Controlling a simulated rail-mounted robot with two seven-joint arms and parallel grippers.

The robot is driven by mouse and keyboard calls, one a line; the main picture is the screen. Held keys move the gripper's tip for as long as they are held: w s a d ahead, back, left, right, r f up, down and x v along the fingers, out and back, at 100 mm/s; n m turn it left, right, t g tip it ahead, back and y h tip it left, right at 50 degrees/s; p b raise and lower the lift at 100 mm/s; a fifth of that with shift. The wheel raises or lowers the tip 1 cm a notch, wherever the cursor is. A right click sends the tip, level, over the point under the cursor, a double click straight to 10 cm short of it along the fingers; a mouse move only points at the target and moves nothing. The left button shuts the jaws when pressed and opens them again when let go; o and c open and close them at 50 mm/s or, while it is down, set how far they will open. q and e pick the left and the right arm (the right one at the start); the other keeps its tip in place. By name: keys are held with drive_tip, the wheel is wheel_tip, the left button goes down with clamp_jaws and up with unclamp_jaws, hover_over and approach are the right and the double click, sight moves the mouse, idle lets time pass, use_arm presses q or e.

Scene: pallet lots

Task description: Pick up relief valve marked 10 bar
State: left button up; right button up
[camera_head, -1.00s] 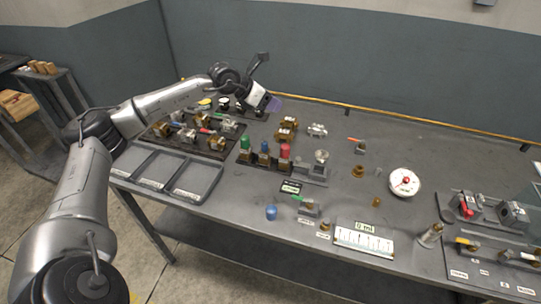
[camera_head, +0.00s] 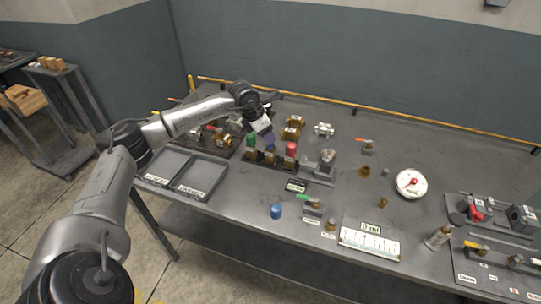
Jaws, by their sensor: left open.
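A dark rack (camera_head: 252,155) on the bench holds three upright valve-like pieces with brass bodies: a green-capped one (camera_head: 251,140), a red-capped one (camera_head: 291,149) and a middle one (camera_head: 270,155). The top of the middle one is hidden behind my gripper. Their markings are too small to read, so I cannot tell which is marked 10 bar. My left gripper (camera_head: 268,138) is open and points down over the middle of this row. I cannot tell whether it touches anything. My right gripper is out of view.
Grey trays (camera_head: 174,164) lie at the left front of the bench. Brass fittings (camera_head: 292,128) lie behind the row.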

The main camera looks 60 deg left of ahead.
sight(270, 153)
use_arm(q)
drive_tip(key=shift+a+b+x, duration=0.2)
drive_tip(key=shift+b+x, duration=0.1)
drive_tip(key=shift+x, duration=1.15)
drive_tip(key=shift+a+b+x, duration=0.2)
drive_tip(key=shift+b+x, duration=0.1)
drive_tip(key=shift+x, duration=1.15)
drive_tip(key=shift+c, duration=0.5)
clamp_jaws()
